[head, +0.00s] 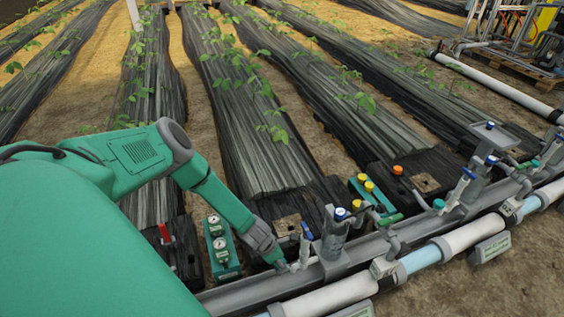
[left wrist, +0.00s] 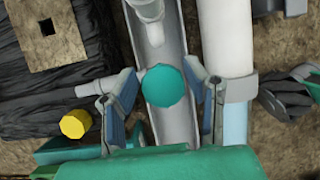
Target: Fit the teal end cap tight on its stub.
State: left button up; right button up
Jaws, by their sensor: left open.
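The round teal end cap (left wrist: 166,86) shows from above in the left wrist view, over a grey channel. What lies under it, including its stub, is hidden, so I cannot tell how it is seated. My left gripper (left wrist: 161,92) is open, with one finger on each side of the cap and a visible gap to each. In the head view my left gripper (head: 268,248) reaches down to the grey rail, and the teal end cap (head: 281,264) shows at its tip, partly covered. My right gripper is in neither view.
A green box with gauges (head: 220,247) stands left of the gripper. A blue-handled valve (head: 305,240) and a grey canister (head: 334,238) stand close on its right. A white pipe (head: 328,299) runs along the front. Another teal cap (head: 438,204) is farther right.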

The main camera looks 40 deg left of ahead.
pick_arm(q)
jog(key=shift+f, duration=0.35)
dwell(0.4)
